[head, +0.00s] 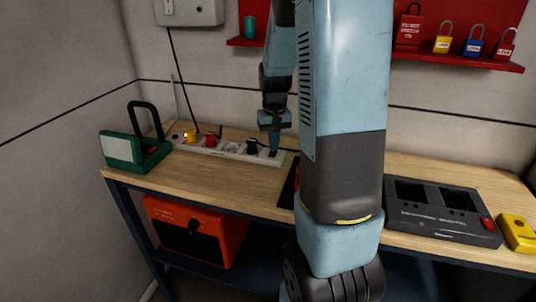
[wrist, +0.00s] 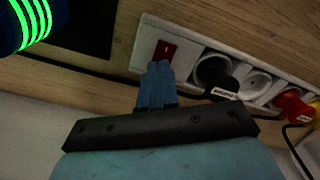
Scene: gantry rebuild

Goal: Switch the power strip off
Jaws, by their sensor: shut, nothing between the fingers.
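The white power strip (head: 222,151) lies along the back of the wooden bench. In the wrist view the strip (wrist: 145,42) has a dark red rocker switch (wrist: 165,49) at its left end. A black plug (wrist: 222,86), a red plug (wrist: 294,106) and a yellow plug (head: 192,134) sit in its sockets; one socket between is empty. My gripper (wrist: 159,68) is shut and empty, its blue fingertips at the near edge of the switch. In the head view my gripper (head: 274,148) is at the strip's right end. I cannot tell whether the tips touch the switch.
A green-and-white work lamp (head: 124,148) stands at the bench's left. A dark charger unit (head: 440,215) and a yellow device (head: 518,232) are at the right. Padlocks hang on the red rack (head: 470,62) above. The bench front (head: 215,185) is clear.

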